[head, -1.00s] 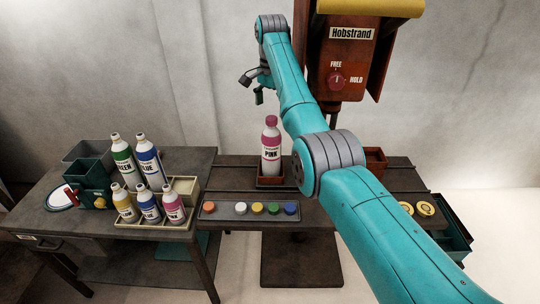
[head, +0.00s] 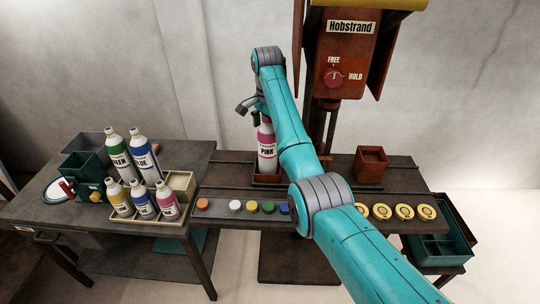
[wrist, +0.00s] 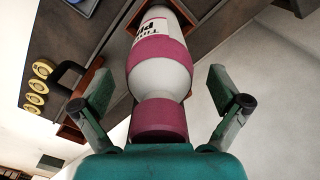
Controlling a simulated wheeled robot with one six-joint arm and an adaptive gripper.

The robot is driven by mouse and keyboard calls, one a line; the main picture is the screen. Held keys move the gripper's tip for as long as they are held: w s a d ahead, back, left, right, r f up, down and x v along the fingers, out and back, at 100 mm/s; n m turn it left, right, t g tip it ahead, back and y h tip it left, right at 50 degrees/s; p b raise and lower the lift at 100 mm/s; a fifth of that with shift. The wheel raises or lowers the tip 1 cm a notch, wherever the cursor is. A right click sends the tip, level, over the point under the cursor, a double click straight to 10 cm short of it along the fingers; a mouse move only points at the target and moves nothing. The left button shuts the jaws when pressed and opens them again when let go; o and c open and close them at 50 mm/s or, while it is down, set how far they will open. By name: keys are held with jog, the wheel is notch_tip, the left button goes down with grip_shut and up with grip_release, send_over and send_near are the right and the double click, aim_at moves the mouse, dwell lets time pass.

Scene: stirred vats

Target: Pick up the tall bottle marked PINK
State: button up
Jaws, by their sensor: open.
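The tall bottle marked PINK (head: 267,150) stands upright in a shallow brown tray (head: 262,179) on the bench. It is white with pink bands and a pink cap; in the head view its top is partly hidden by my gripper and arm. In the wrist view the bottle (wrist: 160,72) lies between my two spread fingers, its pink cap closest to my palm. My gripper (wrist: 165,98) is open, with a gap on each side of the bottle. In the head view my gripper (head: 249,106) is at the height of the bottle's top.
Smaller bottles (head: 143,202) stand in a rack on the left table, with tall green and blue bottles (head: 117,152) behind. Coloured knobs (head: 252,207) line the bench front. An empty brown box (head: 371,163) and yellow discs (head: 404,212) are at right. The red Hobstrand machine (head: 347,55) rises behind.

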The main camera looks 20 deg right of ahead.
jog(key=c, duration=1.6)
grip_shut()
jog(key=shift+r, duration=0.15)
